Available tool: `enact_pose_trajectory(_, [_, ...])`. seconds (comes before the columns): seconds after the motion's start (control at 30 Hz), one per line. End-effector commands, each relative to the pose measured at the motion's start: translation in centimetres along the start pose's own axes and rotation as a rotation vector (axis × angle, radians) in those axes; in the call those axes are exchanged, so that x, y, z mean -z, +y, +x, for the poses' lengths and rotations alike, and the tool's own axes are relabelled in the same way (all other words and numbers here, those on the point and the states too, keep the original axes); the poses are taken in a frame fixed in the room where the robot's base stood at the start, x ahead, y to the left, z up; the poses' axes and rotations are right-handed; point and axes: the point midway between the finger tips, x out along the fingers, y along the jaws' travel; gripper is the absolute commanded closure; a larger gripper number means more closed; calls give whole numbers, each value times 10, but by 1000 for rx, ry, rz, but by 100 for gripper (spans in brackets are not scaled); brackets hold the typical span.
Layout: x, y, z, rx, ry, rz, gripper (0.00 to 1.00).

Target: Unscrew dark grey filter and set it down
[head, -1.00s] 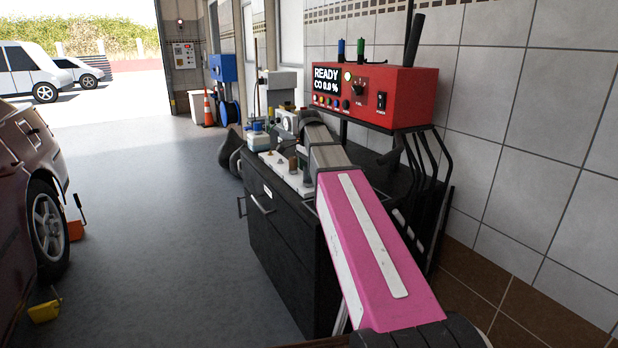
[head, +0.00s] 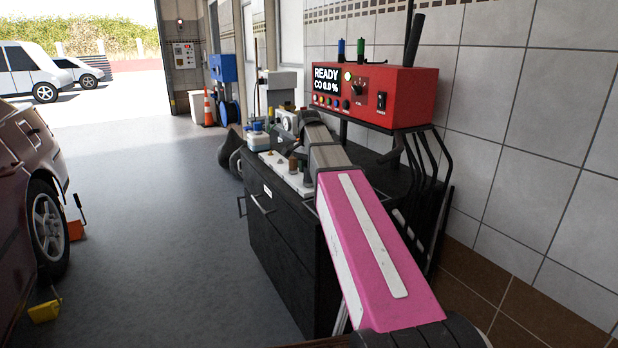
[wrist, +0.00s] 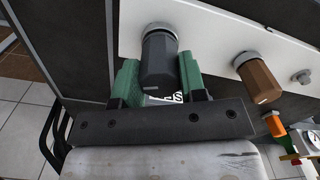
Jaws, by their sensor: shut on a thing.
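The dark grey filter (wrist: 158,62) is a faceted cup with a small white mark, below a metal collar (wrist: 160,29) on a white plate (wrist: 212,42) in the wrist view. No gap shows between filter and collar. My gripper (wrist: 160,75) has green fingers on both sides of the filter and is shut on it.
An orange-and-green item (wrist: 276,126) is lower right. In the head view, the red analyser (head: 375,95) stands right of my arm; the dark cabinet (head: 285,235) is below.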

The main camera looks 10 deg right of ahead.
Motion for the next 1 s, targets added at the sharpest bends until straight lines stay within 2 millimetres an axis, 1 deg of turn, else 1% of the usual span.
enact_pose_trajectory(1.0, [0, 0, -8, 0, 0, 5, 95])
